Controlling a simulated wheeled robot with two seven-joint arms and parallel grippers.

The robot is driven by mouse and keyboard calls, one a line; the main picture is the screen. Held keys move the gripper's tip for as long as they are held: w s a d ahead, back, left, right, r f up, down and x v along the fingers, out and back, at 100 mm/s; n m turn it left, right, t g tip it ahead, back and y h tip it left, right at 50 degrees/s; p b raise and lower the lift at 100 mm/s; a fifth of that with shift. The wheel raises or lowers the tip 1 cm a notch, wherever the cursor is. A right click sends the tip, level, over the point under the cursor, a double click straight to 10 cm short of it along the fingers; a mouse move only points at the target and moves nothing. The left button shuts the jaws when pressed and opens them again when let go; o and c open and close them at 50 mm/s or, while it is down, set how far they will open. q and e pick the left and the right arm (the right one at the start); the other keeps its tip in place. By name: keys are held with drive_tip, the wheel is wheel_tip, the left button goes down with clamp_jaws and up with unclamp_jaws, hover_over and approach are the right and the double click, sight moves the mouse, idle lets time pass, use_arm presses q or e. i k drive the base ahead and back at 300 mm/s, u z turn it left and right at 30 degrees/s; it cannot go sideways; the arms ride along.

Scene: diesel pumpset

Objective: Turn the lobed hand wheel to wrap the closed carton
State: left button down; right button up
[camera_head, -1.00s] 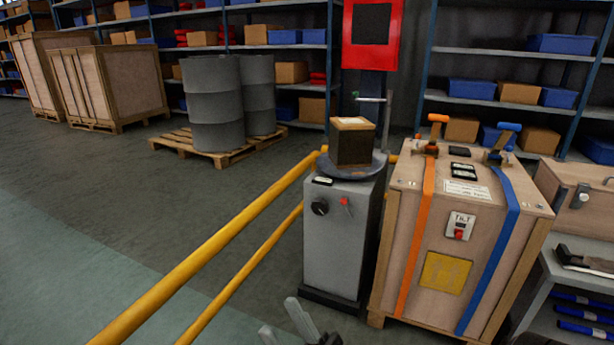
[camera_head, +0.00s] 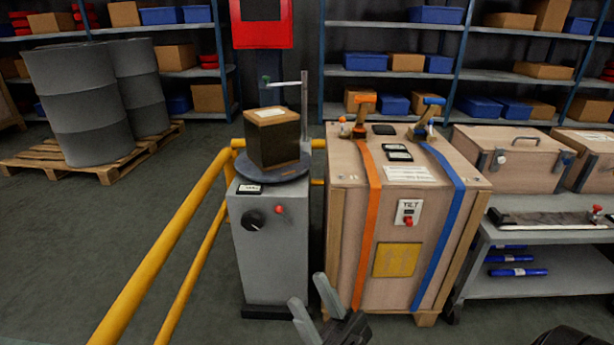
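The lobed hand wheel (camera_head: 253,220), a small black knob, sits on the upper front face of a grey cabinet (camera_head: 270,265). The carton (camera_head: 273,145) has dark sides and a tan top with a white label. It stands upright on a dark round turntable (camera_head: 258,175) on top of the cabinet. My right gripper (camera_head: 308,290) is at the bottom middle, its two grey fingers apart and nothing between them. It appears in front of the cabinet's lower right edge, below and right of the wheel and apart from it. My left gripper is out of view.
A yellow rail (camera_head: 165,250) runs along the cabinet's left. A wooden crate (camera_head: 340,240) with orange and blue straps stands close on the right. A grey bench (camera_head: 540,285) is farther right.

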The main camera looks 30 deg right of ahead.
sight(251, 221)
drive_tip(key=z, duration=0.25)
drive_tip(key=i, duration=0.25)
drive_tip(key=z, duration=0.25)
drive_tip(key=k, duration=1.35)
drive_tip(key=z, duration=0.45)
drive_tip(key=i, duration=0.45)
drive_tip(key=z, duration=0.8)
drive_tip(key=i, duration=1.3)
drive_tip(key=u, duration=0.7)
